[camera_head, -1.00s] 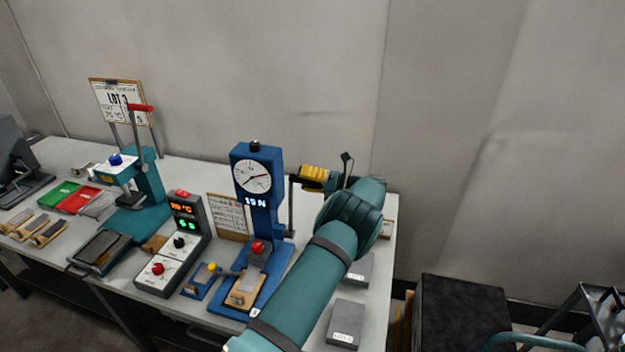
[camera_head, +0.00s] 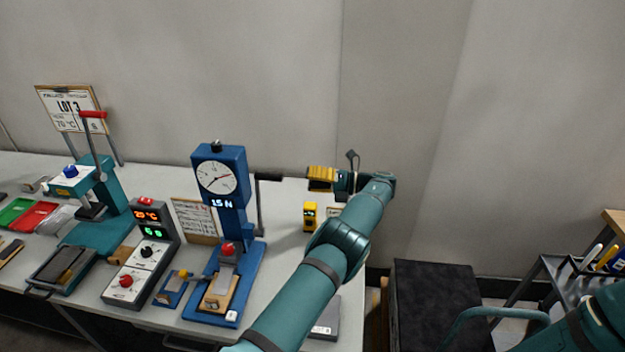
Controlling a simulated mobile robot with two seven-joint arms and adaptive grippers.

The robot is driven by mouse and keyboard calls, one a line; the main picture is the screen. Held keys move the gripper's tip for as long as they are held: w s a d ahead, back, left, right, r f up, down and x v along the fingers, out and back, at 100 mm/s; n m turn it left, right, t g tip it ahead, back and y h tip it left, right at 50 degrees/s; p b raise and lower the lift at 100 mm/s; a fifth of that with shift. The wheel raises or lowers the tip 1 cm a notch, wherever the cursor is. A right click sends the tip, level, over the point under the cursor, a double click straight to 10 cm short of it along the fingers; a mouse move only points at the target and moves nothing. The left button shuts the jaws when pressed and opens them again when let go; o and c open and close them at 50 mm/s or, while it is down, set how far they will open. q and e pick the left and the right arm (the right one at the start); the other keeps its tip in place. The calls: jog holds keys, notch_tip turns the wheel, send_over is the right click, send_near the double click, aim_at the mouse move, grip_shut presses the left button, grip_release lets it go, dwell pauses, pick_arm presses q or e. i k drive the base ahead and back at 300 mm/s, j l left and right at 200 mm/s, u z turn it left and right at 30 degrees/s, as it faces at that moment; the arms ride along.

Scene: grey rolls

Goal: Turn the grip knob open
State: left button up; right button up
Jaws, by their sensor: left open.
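The blue force tester (camera_head: 221,190) stands on the bench, with a round dial and a display reading 15 N. A red knob (camera_head: 229,248) sits on its lower grip, above a small block on the base. A black knob (camera_head: 216,145) is on top, and a black crank lever (camera_head: 264,200) is at its right side. I cannot tell from a label which is the grip knob. My left gripper (camera_head: 321,179), with yellow and black fingers, is open and empty. It points left, to the right of the crank and apart from the tester. My right gripper is out of view.
A controller box (camera_head: 143,252) with knobs and a teal press (camera_head: 95,205) stand to the left. My left forearm hides part of the bench's right end. A dark box (camera_head: 440,300) is beyond it.

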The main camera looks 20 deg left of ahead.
aim_at(228, 249)
jog(key=i+l, duration=0.1)
jog(key=l, duration=0.85)
jog(key=i+l, duration=0.15)
jog(key=l, duration=0.35)
